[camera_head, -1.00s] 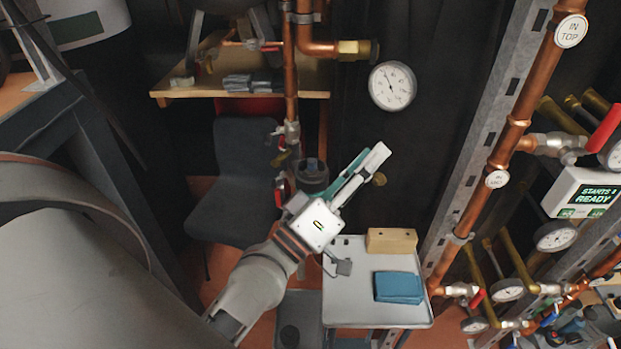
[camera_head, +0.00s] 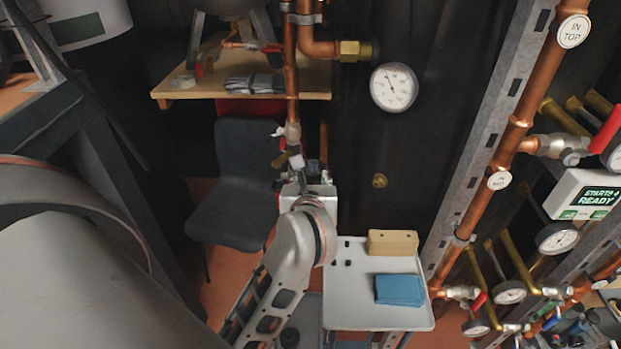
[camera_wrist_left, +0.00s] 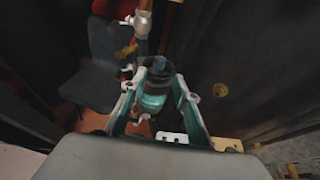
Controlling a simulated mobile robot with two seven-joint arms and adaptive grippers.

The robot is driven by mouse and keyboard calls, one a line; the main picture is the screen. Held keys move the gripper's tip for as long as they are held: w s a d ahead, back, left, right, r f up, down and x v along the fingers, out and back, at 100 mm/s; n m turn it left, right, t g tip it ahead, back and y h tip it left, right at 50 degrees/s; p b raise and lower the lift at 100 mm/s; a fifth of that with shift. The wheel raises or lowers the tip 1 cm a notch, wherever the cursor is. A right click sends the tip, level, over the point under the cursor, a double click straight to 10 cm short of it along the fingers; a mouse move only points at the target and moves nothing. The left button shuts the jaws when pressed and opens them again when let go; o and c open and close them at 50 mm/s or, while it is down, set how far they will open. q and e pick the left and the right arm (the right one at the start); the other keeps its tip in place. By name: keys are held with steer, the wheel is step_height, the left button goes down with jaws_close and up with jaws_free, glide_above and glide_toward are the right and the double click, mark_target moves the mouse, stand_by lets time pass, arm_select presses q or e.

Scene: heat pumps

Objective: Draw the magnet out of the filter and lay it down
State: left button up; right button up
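The filter (camera_wrist_left: 158,82) is a dark cylinder on the copper pipe. A bluish-dark knob (camera_wrist_left: 160,66) sits on its top; I cannot tell whether this is the magnet. In the head view only a bit of the filter (camera_head: 314,168) shows above my gripper. My left gripper (camera_head: 309,180) is seen from behind there, and its fingers are hidden. In the left wrist view its two green-and-grey fingers (camera_wrist_left: 159,92) are spread, with the filter showing between them; contact cannot be told. A grey tray (camera_head: 350,310) stands at the lower middle. My right gripper is not in view.
On the tray lie a wooden block (camera_head: 392,242) and a folded blue cloth (camera_head: 399,289), with bare surface left of the cloth. A dark chair (camera_head: 240,180) stands left of the pipe (camera_head: 290,80). A gauge (camera_head: 394,87) hangs to its right.

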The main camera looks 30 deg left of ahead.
mark_target(313, 166)
arm_select(q)
steer(key=shift+b+x, duration=1.35)
steer(key=shift+x, duration=2.55)
jaws_close()
